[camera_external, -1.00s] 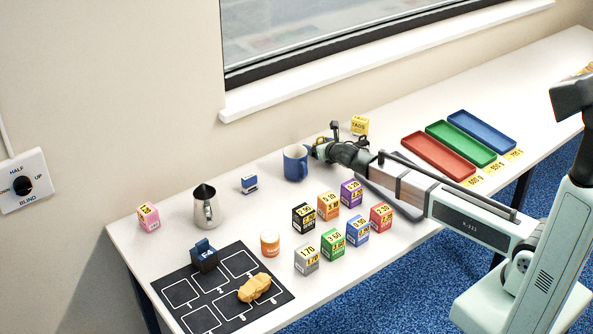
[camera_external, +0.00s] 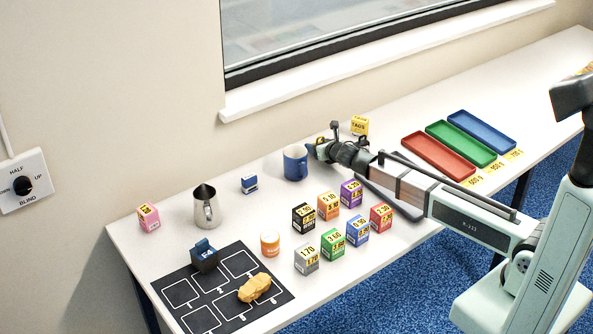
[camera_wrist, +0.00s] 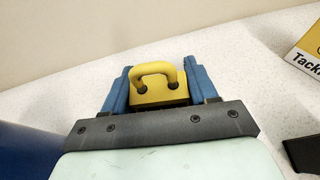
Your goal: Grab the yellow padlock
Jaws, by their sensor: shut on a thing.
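The yellow padlock (camera_wrist: 160,90) shows in the wrist view between the two blue fingers of my gripper (camera_wrist: 160,86). Its rounded shackle faces the camera, and the lower part of its body is hidden behind the dark gripper bar. My gripper is shut on it, with a finger against each side.
The blue mug (camera_external: 295,163) stands close to my gripper's left. A yellow tack box (camera_external: 360,125) stands behind and right. Several coloured price boxes (camera_external: 328,206) stand in front. Red (camera_external: 438,154), green and blue trays lie to the right.

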